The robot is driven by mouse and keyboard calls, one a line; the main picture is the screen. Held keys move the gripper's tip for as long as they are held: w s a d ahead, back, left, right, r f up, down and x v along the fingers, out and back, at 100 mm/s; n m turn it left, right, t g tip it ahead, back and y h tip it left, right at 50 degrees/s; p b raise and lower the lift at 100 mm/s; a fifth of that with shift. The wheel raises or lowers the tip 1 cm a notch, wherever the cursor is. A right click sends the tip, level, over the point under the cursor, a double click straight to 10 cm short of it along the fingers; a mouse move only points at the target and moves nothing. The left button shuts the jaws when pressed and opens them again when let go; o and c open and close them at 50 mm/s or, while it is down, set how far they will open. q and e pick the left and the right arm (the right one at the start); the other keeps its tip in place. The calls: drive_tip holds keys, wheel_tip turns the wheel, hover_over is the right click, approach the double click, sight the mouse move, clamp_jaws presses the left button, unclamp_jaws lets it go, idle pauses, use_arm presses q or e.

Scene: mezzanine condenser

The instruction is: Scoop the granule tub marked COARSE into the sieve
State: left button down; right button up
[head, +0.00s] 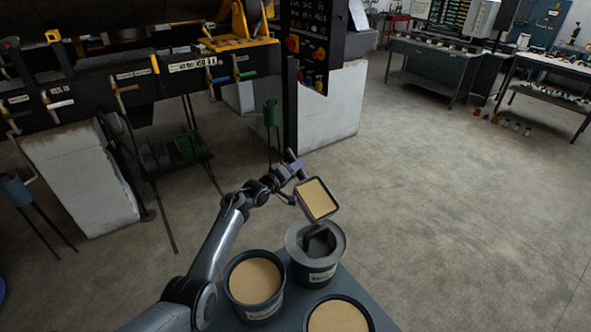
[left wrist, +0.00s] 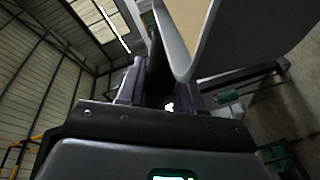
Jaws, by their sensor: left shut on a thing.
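My left gripper (head: 291,172) is shut on the handle of a square, dark-rimmed scoop (head: 318,199) with a tan fill. The scoop is held tilted above the grey-rimmed sieve bucket (head: 336,242), which has a dark angular opening. In the left wrist view the scoop (left wrist: 255,45) rises from between the fingers (left wrist: 168,92), and its handle is mostly hidden. A dark tub of tan granules (head: 254,280) stands left of the sieve, and another (head: 338,316) is cut off by the bottom edge. Their labels are too small to read surely, so I cannot tell which is COARSE.
The tubs and sieve stand close together on a small blue-grey stand (head: 288,308). A dark machine frame with valves (head: 130,88) stands behind on the left. Workbenches (head: 434,62) are far off at the back right. The floor (head: 460,210) to the right is clear.

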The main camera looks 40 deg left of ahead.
sight(301, 172)
use_arm(q)
drive_tip(key=shift+s+d+r+m+p, duration=0.2)
drive_tip(key=shift+d+r+m+p, duration=0.1)
drive_tip(key=shift+d+r+m, duration=0.65)
drive_tip(key=shift+s+d+r+m+t, duration=0.15)
drive_tip(key=shift+d+r+m+t, duration=0.25)
drive_tip(key=shift+r, duration=0.1)
drive_tip(key=s+d+r+m+t, duration=0.1)
drive_tip(key=s+d+r+m, duration=0.1)
drive_tip(key=d+m, duration=0.4)
drive_tip(key=shift+d+r+t, duration=0.3)
drive_tip(key=shift+d+r, duration=0.35)
drive_tip(key=shift+r, duration=0.2)
drive_tip(key=shift+s+m, duration=0.1)
drive_tip(key=shift+m, duration=0.15)
idle(0.6)
